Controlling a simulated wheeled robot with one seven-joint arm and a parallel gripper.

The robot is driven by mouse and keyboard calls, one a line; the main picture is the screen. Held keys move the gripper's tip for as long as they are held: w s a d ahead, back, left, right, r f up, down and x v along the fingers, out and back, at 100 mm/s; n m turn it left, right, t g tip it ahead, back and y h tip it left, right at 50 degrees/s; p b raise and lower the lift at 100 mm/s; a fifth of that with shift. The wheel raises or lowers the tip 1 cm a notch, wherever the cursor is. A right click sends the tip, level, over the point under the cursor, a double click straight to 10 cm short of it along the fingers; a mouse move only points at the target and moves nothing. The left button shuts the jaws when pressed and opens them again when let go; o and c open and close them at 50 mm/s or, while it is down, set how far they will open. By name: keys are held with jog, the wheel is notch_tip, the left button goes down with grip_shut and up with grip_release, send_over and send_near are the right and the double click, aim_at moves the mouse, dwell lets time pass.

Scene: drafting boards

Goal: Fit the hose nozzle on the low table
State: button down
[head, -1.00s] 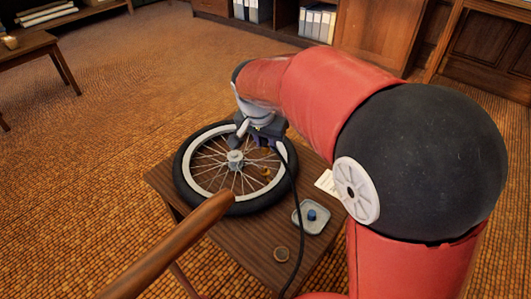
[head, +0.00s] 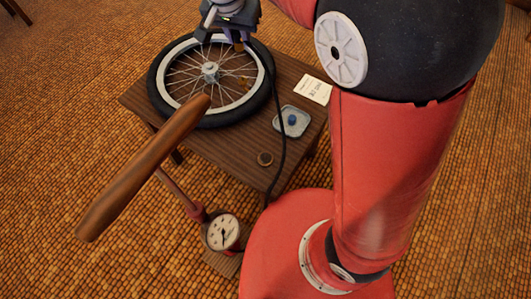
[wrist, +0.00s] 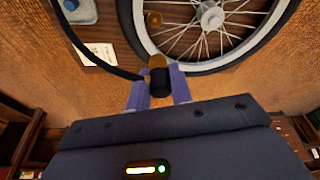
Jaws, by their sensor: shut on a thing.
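A spoked wheel with a black tyre (head: 158,98) lies flat on the low wooden table (head: 215,150). A small brass valve stem (head: 245,84) shows at the inner side of its rim, and also in the wrist view (wrist: 152,18). My gripper (wrist: 160,92) is shut on the hose nozzle (wrist: 159,76), a brass and black piece between the pale fingers. In the head view, the nozzle (head: 238,46) is over the wheel's far side, apart from the valve stem. The black hose (head: 280,130) runs from it across the table. My wrist partly hides the wheel's far edge.
A pump with a wooden handle (head: 150,170) and a round gauge (head: 222,232) stands before the table, its handle reaching over the near edge.

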jog(key=shift+r, duration=0.55)
jog(key=shift+r+p, duration=0.1)
jog(key=shift+p, duration=0.3)
jog(key=shift+s+d+b, duration=0.2)
jog(key=shift+s+b, duration=0.05)
jog(key=shift+s, duration=0.35)
jog(key=shift+s+d+b, duration=0.2)
jog(key=shift+s+b, duration=0.05)
jog(key=shift+s, duration=0.35)
jog(key=s+d+b, duration=0.2)
jog(key=s+d, duration=0.1)
jog(key=s, duration=0.6)
jog(key=s+d+b, duration=0.2)
jog(key=s+d, duration=0.1)
jog(key=s, duration=0.6)
jog(key=shift+f+b, duration=0.2)
jog(key=shift+b, duration=0.2)
notch_tip(320, 180, down, 11)
jog(key=b, duration=0.9)
jog(key=shift+f, duration=0.1)
jog(key=shift+f+b, duration=0.85)
jog(key=shift+f, duration=0.6)
jog(key=shift+s+x, duration=0.1)
jog(key=shift+x, duration=0.5)
jog(key=shift+s+x, duration=0.15)
jog(key=shift+x, duration=0.5)
